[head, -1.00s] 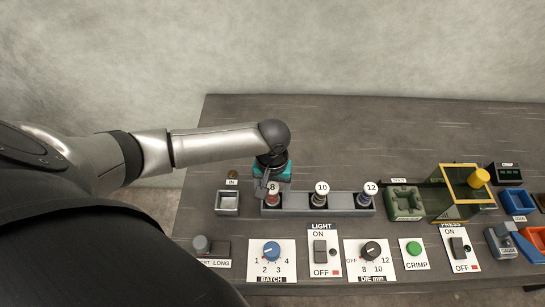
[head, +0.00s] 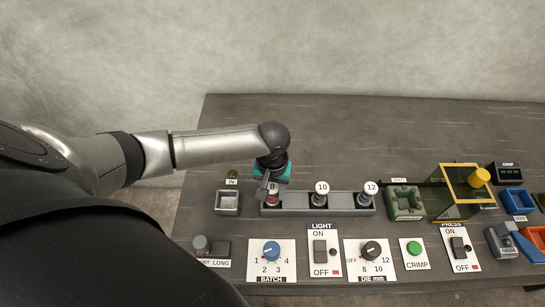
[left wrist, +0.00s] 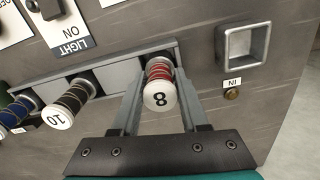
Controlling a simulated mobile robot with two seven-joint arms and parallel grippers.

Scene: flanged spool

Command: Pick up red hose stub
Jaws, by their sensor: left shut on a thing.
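The red hose stub (left wrist: 158,71) has a red and dark banded body and a white end cap marked 8. It sits in the left slot of the grey rack (left wrist: 110,74). My left gripper (left wrist: 160,88) is shut on the stub, one finger on each side of it. In the head view the stub (head: 272,198) shows below my left gripper (head: 268,186), still at the rack's left end. The stub's lower end is hidden in the slot. My right gripper is out of view.
Stubs marked 10 (head: 321,197) and 12 (head: 367,196) stand in the same rack to the right. A square IN tray (head: 228,202) is close on the left. Knobs and switches line the front. The table behind the rack is clear.

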